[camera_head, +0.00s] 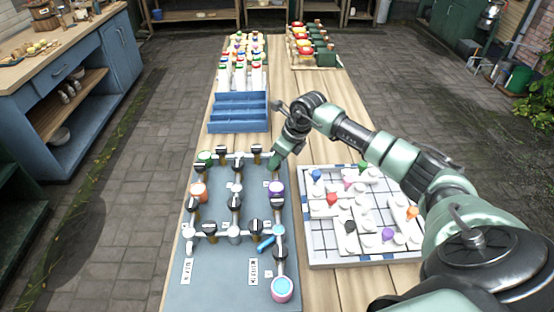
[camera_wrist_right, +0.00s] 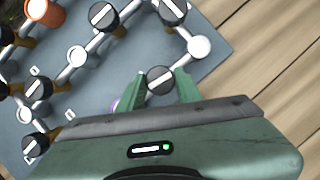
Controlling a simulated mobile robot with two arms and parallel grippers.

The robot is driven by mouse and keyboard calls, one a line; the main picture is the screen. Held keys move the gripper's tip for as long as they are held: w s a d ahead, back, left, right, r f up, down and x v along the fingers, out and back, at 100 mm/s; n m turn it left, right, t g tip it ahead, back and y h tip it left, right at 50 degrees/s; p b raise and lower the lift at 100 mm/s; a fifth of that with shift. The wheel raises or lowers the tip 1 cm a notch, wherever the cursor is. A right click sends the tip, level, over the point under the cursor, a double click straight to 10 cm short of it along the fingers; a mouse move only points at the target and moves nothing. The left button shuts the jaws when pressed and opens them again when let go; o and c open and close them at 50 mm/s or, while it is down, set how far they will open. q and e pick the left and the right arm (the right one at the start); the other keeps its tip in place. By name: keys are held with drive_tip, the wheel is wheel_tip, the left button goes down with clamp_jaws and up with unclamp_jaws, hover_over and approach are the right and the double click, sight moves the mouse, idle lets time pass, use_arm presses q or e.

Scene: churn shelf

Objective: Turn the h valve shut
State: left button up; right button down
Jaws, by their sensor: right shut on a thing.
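In the head view the gripper hides this knob. I cannot read a letter h at it. Other black knobs show near it, such as one in the right wrist view (camera_wrist_right: 104,16). My left gripper is out of view.
A white grid board (camera_head: 312,245) with coloured pegs lies right of the pipe board. A blue stepped rack (camera_head: 238,112) stands behind it. A purple-topped fitting (camera_head: 277,188) is close below the gripper. Bare wood (camera_head: 285,135) shows behind the gripper.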

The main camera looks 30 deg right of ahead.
drive_tip(key=m+h, duration=0.1)
drive_tip(key=m, duration=0.2)
drive_tip(key=shift+a+m+t+b, duration=0.15)
drive_tip(key=shift+m+t+b, duration=0.15)
drive_tip(key=shift+b, duration=0.1)
drive_tip(key=m+h+b, duration=0.1)
drive_tip(key=m, duration=0.2)
drive_tip(key=shift+m+h+b, duration=0.3)
drive_tip(key=shift+h+b, duration=0.05)
drive_tip(key=shift+h, duration=0.05)
drive_tip(key=m+h+b, duration=0.1)
drive_tip(key=m, duration=0.1)
drive_tip(key=m+b, duration=0.1)
drive_tip(key=m, duration=0.1)
drive_tip(key=shift+w+a+m+g+h+b, duration=0.1)
drive_tip(key=shift+a+m+g+h+b, duration=0.1)
drive_tip(key=shift+m+g+h+b, duration=0.15)
drive_tip(key=shift+r+m+g+h+b, duration=0.1)
drive_tip(key=shift+m+g+h+b, duration=0.3)
drive_tip(key=shift+m, duration=0.6)
drive_tip(key=shift+m+g+h+b, duration=0.15)
drive_tip(key=shift+m+b, duration=0.3)
drive_tip(key=shift+m, duration=0.5)
drive_tip(key=c, duration=1)
unclamp_jaws()
